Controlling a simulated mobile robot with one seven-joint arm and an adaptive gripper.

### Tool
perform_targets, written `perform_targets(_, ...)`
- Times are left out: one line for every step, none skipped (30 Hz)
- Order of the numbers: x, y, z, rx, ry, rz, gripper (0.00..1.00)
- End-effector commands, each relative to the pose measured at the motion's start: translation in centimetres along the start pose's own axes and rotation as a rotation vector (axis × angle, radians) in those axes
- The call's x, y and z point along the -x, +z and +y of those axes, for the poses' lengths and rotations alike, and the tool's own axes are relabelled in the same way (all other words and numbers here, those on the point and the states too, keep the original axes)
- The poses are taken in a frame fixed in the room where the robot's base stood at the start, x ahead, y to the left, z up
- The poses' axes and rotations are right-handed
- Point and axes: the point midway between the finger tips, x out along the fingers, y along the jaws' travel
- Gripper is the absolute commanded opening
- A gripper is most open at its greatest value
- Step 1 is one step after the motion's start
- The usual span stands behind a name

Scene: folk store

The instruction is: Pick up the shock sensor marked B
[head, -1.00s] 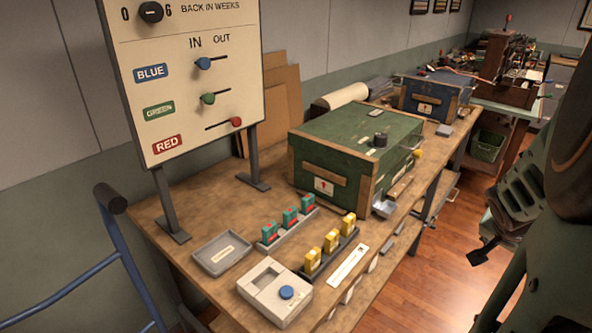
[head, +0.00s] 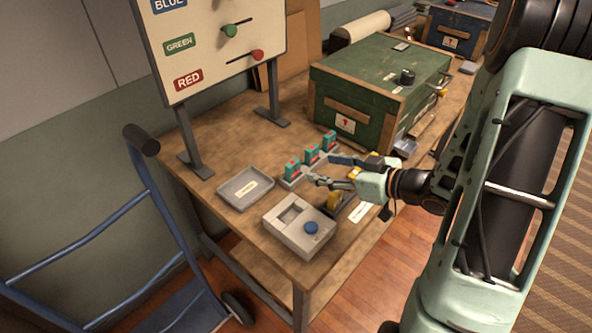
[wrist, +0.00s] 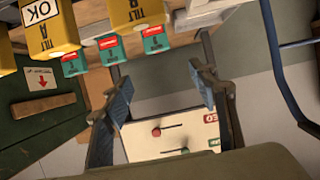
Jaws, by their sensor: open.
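Three teal blocks with red labels stand in a row in a grey rack in the head view: the near one (head: 292,171), the middle one (head: 312,155) and the far one (head: 330,141). They also show at the top of the wrist view, as a right one (wrist: 155,39), a middle one (wrist: 112,49) and a left one (wrist: 74,63). Their small letters are too blurred for me to tell which is B. My gripper (head: 318,170) is open and empty, its fingers pointing toward the teal row from the right. I see no contact with a block.
Yellow blocks beside the teal row include one marked TILT B (wrist: 143,12) and one marked TILT A (wrist: 48,32); my gripper partly hides them in the head view. A grey tray (head: 262,200), a box with a blue knob (head: 283,234) and a green chest (head: 335,102) stand nearby.

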Motion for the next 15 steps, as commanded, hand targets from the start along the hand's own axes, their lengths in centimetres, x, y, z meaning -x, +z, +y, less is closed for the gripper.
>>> perform_targets(-0.7, 0.0, -0.2, -0.001, -0.007, 0.006, 0.54)
perform_targets(-1.1, 0.0, -0.2, -0.001, -0.008, 0.007, 0.54)
perform_targets(-1.9, 0.0, -0.3, -0.001, -0.01, 0.007, 0.54)
perform_targets(-2.4, 0.0, -0.3, -0.001, -0.009, 0.006, 0.54)
perform_targets(-2.9, 0.1, -0.3, -0.002, -0.009, 0.006, 0.54)
perform_targets(-3.5, 0.0, -0.2, -0.001, -0.008, 0.006, 0.54)
perform_targets(-3.9, 0.0, -0.2, -0.001, -0.007, 0.006, 0.54)
perform_targets(-4.3, 0.0, -0.2, -0.001, -0.007, 0.006, 0.54)
perform_targets(-4.7, 0.1, -0.1, -0.003, -0.005, 0.005, 0.54)
perform_targets(-4.9, 0.1, -0.1, -0.003, -0.005, 0.005, 0.54)
perform_targets(-5.1, 0.1, -0.1, -0.002, -0.005, 0.004, 0.54)
perform_targets(-5.3, 0.0, -0.1, -0.002, -0.005, 0.004, 0.54)
perform_targets(-5.5, 0.1, -0.1, -0.002, -0.004, 0.004, 0.54)
perform_targets(-5.7, 0.1, -0.1, -0.002, -0.004, 0.004, 0.54)
perform_targets(-6.2, 0.2, 0.0, -0.003, -0.004, 0.004, 0.54)
